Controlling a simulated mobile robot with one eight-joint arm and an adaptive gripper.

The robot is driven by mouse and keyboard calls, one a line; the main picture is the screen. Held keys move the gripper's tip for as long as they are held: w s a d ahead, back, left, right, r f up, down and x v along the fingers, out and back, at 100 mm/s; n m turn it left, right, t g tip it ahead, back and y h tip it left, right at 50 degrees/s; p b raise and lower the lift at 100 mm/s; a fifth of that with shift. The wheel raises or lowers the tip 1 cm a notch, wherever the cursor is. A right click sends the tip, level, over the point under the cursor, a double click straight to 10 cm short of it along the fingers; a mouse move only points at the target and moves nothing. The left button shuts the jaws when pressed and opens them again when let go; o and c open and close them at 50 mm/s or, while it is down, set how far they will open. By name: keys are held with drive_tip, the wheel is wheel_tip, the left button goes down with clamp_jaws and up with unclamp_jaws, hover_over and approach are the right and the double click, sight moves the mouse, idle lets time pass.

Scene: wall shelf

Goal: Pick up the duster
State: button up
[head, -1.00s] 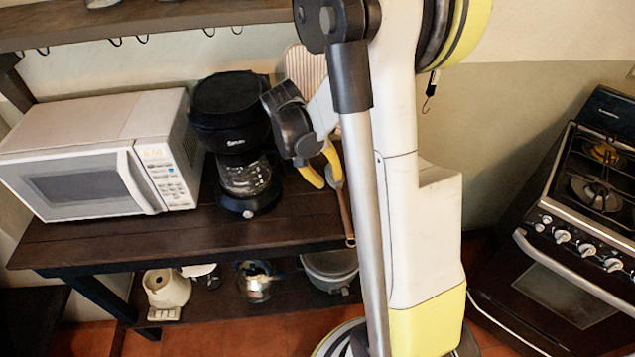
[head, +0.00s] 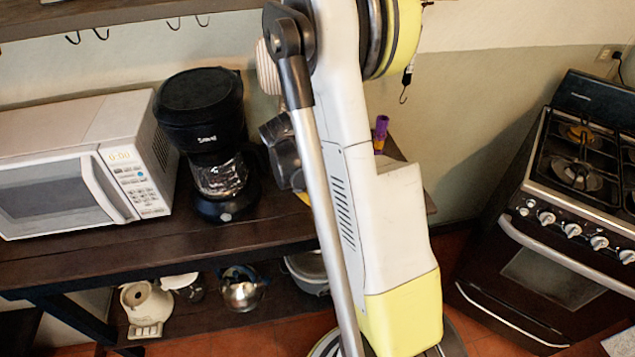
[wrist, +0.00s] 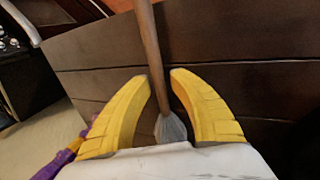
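What looks like the duster, a thin brown handle with a grey flared head (wrist: 170,127), lies over the dark wooden tabletop in the wrist view. My gripper (wrist: 163,76) has its two yellow fingers apart on either side of the handle and head. The left fingertip is close to the handle; I cannot tell whether it touches. In the head view my arm hides the duster and nearly all of the gripper.
A microwave (head: 75,175) and black coffee maker (head: 205,130) stand left of my arm on the table (head: 150,245). A purple object (head: 381,130) stands at the right, also showing in the wrist view (wrist: 65,158). A stove (head: 560,215) is farther right; pots sit on the lower shelf.

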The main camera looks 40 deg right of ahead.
clamp_jaws()
drive_tip(key=shift+r+p, duration=0.3)
drive_tip(key=shift+r, duration=0.3)
drive_tip(key=r, duration=0.1)
drive_tip(key=r+p, duration=0.1)
drive_tip(key=s+r+p, duration=0.1)
drive_tip(key=r, duration=0.1)
drive_tip(key=shift+d, duration=0.3)
drive_tip(key=s+d+r+p, duration=0.3)
drive_tip(key=s+r, duration=0.3)
drive_tip(key=s, duration=0.3)
drive_tip(key=shift+s+d, duration=0.2)
drive_tip(key=shift+d, duration=0.7)
drive_tip(key=shift+f, duration=0.1)
